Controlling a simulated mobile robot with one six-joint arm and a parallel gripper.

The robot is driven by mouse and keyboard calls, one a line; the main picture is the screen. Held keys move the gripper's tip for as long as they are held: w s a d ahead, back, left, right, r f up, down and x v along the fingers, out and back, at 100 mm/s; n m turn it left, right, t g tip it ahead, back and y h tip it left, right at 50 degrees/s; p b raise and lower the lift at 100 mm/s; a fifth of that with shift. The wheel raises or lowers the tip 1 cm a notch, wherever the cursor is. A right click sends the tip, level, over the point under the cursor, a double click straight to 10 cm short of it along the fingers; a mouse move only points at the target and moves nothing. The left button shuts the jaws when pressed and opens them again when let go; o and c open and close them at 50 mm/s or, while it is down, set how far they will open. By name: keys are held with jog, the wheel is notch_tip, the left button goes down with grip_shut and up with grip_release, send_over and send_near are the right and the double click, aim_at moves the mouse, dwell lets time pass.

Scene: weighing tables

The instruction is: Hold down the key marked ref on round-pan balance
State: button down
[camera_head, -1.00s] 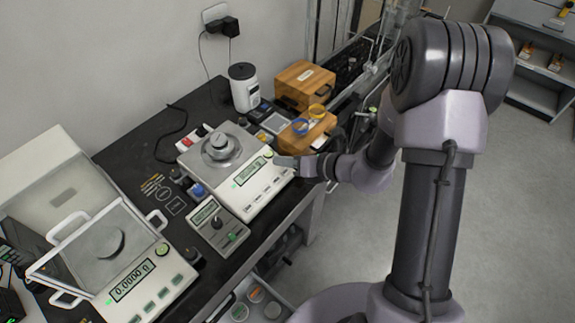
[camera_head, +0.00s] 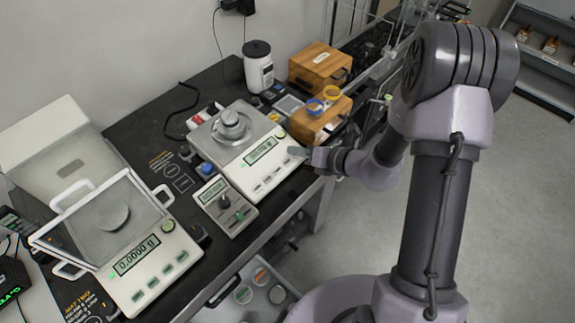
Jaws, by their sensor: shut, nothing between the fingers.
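The balance with the open round pan (camera_head: 233,130) stands on the black bench in the middle of the view. Its white front carries a lit green display (camera_head: 262,151) and a row of small keys (camera_head: 268,181) along the front edge. The key labels are too small to read, so I cannot tell which is ref. My gripper (camera_head: 297,152) is shut and empty at the right end of this front panel, beside the display. I cannot tell whether its tip touches the balance or hovers above it.
A larger balance with a glass shield (camera_head: 137,262) stands at left, reading 0.0000 g. A small control box (camera_head: 224,205) sits before the round-pan balance. Wooden boxes (camera_head: 318,66) and a white canister (camera_head: 258,68) stand behind. Open floor lies right.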

jog(key=shift+w+a+f+b, duration=0.15)
jog(key=shift+f+b, duration=0.3)
jog(key=shift+f, duration=0.3)
jog(key=shift+w+a+f+b, duration=0.2)
jog(key=shift+f+b, duration=0.2)
jog(key=shift+f, duration=0.3)
jog(key=shift+w+a+f+b, duration=0.15)
jog(key=shift+f+b, duration=0.3)
jog(key=shift+f, duration=0.3)
jog(key=shift+w+f+b, duration=0.1)
jog(key=shift+f+b, duration=0.2)
jog(key=shift+f, duration=0.1)
jog(key=shift+a+f, duration=0.15)
jog(key=shift+f, duration=0.2)
dwell(0.5)
jog(key=shift+r, duration=0.15)
dwell(2.6)
jog(key=shift+r+p, duration=0.4)
jog(key=shift+r, duration=0.25)
jog(key=shift+s+d+r+p, duration=0.2)
jog(key=shift+d+r+p, duration=0.05)
jog(key=shift+r+p, duration=0.5)
jog(key=shift+s+d+r+p, duration=0.25)
jog(key=shift+r+p, duration=0.35)
jog(key=shift+r, duration=0.2)
jog(key=shift+s+d+r+p, duration=0.2)
jog(key=shift+r+p, duration=0.45)
jog(key=shift+r, duration=0.15)
jog(key=shift+r, duration=0.1)
